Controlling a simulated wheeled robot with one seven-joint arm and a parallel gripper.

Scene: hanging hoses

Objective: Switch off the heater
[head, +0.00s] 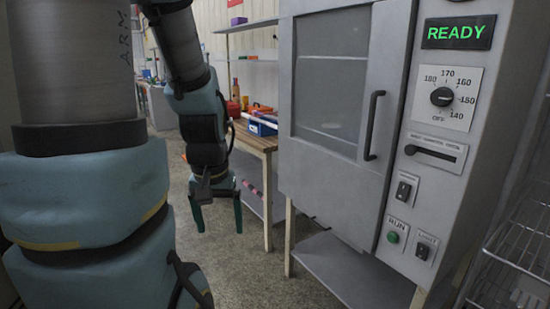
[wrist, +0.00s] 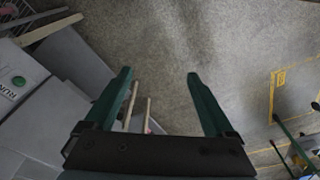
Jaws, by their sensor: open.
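The heater (head: 385,190) is a tall grey cabinet with a windowed door and a black handle (head: 372,126). Its panel has a lit green READY display (head: 458,32). Below is a black dial (head: 442,97) marked 140 to 180 and OFF; its pointer seems turned toward 150. Under it are a slot with a black lever (head: 431,153), a rocker switch (head: 403,191), a green RUN button (head: 392,237) and a lower switch (head: 422,252). My gripper (head: 217,208) hangs open and empty, pointing down, left of the cabinet and apart from it. In the wrist view its fingers (wrist: 158,76) are spread over bare floor.
A wooden bench (head: 255,142) with a blue box (head: 262,127) stands behind my gripper. A wire rack (head: 515,250) stands close at the cabinet's right. A low grey shelf (head: 350,275) juts out under the door. The floor in front is clear.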

